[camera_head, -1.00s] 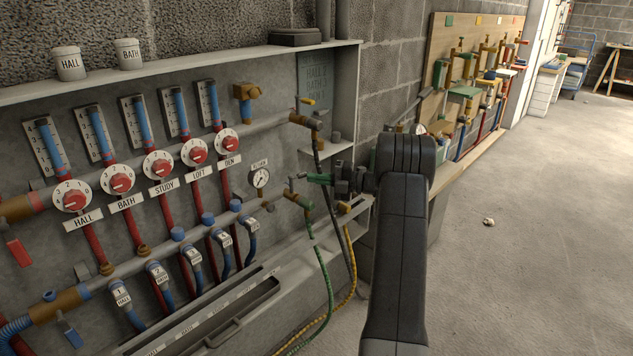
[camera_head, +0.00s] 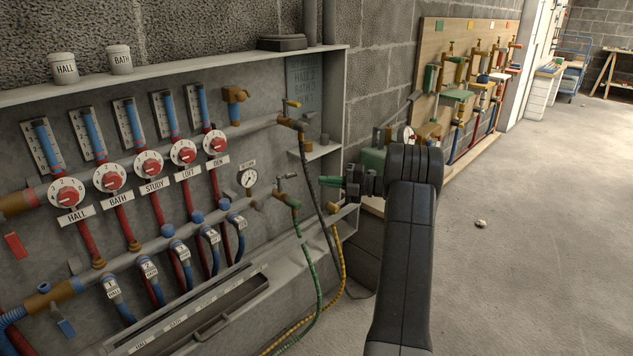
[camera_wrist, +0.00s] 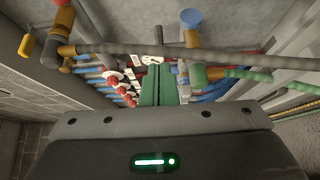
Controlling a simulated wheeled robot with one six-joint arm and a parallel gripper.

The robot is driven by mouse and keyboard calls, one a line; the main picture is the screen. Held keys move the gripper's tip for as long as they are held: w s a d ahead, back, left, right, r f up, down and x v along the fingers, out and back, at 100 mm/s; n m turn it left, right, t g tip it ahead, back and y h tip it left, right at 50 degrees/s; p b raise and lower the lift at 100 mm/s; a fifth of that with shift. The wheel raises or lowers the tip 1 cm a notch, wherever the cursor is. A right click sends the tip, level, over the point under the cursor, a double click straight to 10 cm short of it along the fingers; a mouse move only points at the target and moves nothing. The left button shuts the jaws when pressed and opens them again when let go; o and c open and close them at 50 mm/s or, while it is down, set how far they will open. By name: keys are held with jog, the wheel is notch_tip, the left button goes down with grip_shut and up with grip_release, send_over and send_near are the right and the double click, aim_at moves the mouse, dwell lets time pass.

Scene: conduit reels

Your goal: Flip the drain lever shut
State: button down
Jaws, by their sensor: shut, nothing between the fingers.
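Two brass taps with levers sit at the right end of the pipe manifold. The upper tap (camera_head: 287,121) has a yellow lever (camera_head: 292,103) and a grey hose. My gripper (camera_head: 328,182) is shut and empty, pointing left, a short gap to the right of the lower tap. In the wrist view its green fingers (camera_wrist: 160,86) are together; the yellow lever also shows at the upper left (camera_wrist: 26,46).
The grey hose crosses close in front of my fingers in the wrist view (camera_wrist: 230,58). The green hose (camera_head: 318,285) and a yellow hose (camera_head: 341,260) hang below. A cabinet side wall stands behind; open floor (camera_head: 520,250) lies right.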

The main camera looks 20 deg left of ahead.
jog(key=shift+w+d+p, duration=0.4)
jog(key=shift+w+d, duration=1.1)
jog(key=shift+d, duration=0.25)
